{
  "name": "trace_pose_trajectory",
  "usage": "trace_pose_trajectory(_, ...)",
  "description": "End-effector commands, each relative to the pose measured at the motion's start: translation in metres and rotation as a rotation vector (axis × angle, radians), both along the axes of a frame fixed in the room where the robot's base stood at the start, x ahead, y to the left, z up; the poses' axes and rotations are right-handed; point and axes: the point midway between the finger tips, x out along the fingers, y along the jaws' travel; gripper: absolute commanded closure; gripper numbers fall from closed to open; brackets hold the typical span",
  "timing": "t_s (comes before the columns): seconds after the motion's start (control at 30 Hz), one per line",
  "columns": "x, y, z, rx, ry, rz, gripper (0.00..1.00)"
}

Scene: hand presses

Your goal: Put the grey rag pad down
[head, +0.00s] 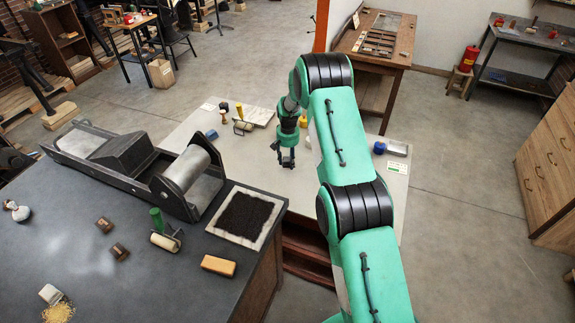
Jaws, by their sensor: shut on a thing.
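My gripper (286,158) points down over the pale-topped table (224,148), near its middle. It is shut on a small dark thing, taken as the grey rag pad, which is hard to tell apart from the dark fingers. Whether it touches the table top cannot be told from this view.
Left of my gripper are a blue block (212,134), a roller and small tools on a pale slab (255,117). A blue item (379,147) and a white card (397,167) lie right. A press (125,160) stands on the dark table. The pale table around my gripper is clear.

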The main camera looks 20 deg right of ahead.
Motion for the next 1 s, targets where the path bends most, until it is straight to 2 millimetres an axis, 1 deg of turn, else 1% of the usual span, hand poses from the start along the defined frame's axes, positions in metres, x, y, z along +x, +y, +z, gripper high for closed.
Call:
trace_pose_trajectory(0.17, 0.009, -0.002, 0.000, 0.000, 0.000, 0.000, 0.82)
trace_pose_trajectory(0.57, 0.009, -0.002, -0.002, 0.000, 0.001, 0.000, 0.82)
trace_pose_trajectory(0.67, 0.009, -0.002, -0.008, 0.001, 0.002, 0.000, 0.82)
trace_pose_trajectory(0.9, 0.008, -0.002, -0.030, 0.001, 0.002, 0.000, 0.82)
trace_pose_trajectory(1.0, 0.009, -0.002, -0.035, 0.000, 0.001, 0.000, 0.82)
